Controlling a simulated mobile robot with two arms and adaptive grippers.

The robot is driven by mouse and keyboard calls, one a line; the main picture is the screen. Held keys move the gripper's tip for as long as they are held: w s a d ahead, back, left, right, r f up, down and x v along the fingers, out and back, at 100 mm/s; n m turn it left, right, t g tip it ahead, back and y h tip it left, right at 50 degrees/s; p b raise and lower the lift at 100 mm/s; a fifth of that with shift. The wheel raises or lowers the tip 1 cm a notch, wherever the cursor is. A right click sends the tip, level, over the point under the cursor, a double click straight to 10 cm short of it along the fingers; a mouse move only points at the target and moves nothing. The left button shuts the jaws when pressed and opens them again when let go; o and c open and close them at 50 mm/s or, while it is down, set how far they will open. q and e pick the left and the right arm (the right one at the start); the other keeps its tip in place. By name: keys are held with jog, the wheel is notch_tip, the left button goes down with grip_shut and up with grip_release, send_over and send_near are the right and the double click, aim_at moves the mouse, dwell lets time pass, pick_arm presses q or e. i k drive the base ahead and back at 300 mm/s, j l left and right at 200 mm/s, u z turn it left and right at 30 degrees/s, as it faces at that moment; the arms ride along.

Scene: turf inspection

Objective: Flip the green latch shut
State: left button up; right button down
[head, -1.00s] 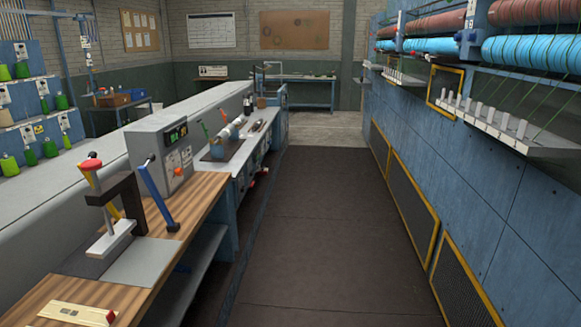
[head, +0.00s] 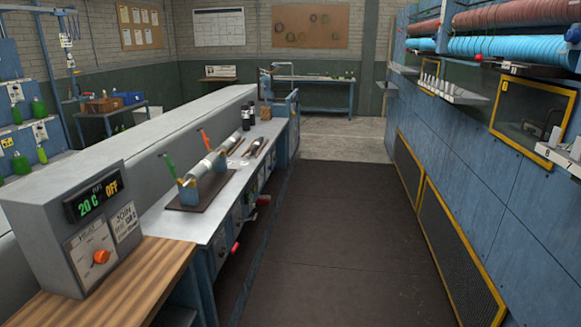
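A green lever (head: 168,166), which looks like the green latch, sticks up and leans at the near left of a small roller stand. Its lower end is at a blue block (head: 188,194) on a dark base board (head: 217,190). A light roller (head: 204,165) lies across the stand. A red-tipped lever (head: 205,139) stands up at the far end. The latch's hinge and catch are too small to tell. Neither of my grippers is in view.
The stand is on a grey bench (head: 159,223) along the left of a clear dark floor aisle (head: 315,240). A grey control box (head: 73,227) reading "20 C OFF" stands nearer, on a wooden top (head: 135,281). Blue panels (head: 465,165) line the right.

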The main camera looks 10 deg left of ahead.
aim_at(171, 166)
jog(key=i+l+u, duration=0.1)
jog(key=i+u, duration=0.35)
jog(key=i+l+u, duration=0.2)
jog(key=i+u, duration=0.2)
jog(key=i+l+u, duration=0.95)
jog(key=l+u, duration=0.35)
jog(key=i+l+u, duration=0.15)
jog(key=l+u, duration=0.25)
jog(key=l, duration=0.35)
jog(key=l+u, duration=0.45)
jog(key=l, duration=0.2)
jog(key=l+u, duration=0.4)
jog(key=l, duration=0.25)
